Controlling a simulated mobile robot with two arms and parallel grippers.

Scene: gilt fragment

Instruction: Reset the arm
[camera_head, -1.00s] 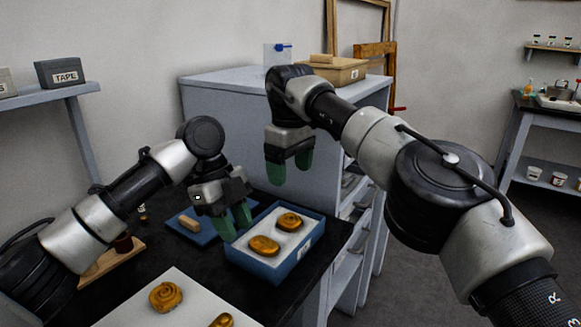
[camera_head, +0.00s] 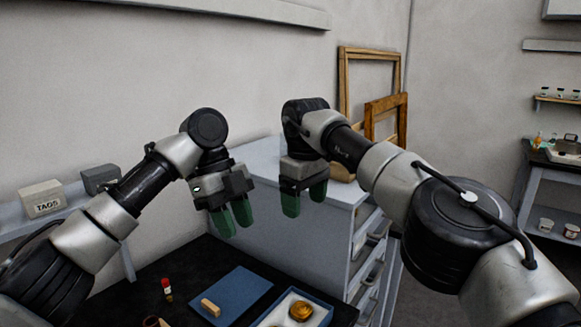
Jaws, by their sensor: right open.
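My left gripper (camera_head: 233,219) hangs in the air above the black table, its green fingertips pointing down with a small gap and nothing visible between them. My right gripper (camera_head: 304,200) hangs in front of the grey cabinet, its green fingers apart and empty. Below, a blue tray (camera_head: 325,313) with a white lining holds a gilt fragment (camera_head: 301,310) and is cut off by the bottom edge. A blue mat (camera_head: 240,290) with a small tan block (camera_head: 211,307) lies left of the tray.
A small red-capped vial (camera_head: 167,289) stands on the black table (camera_head: 130,293). The grey drawer cabinet (camera_head: 262,160) stands behind the grippers. A wall shelf at left holds a TAGS box (camera_head: 42,199). Wooden frames (camera_head: 384,115) lean against the back wall.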

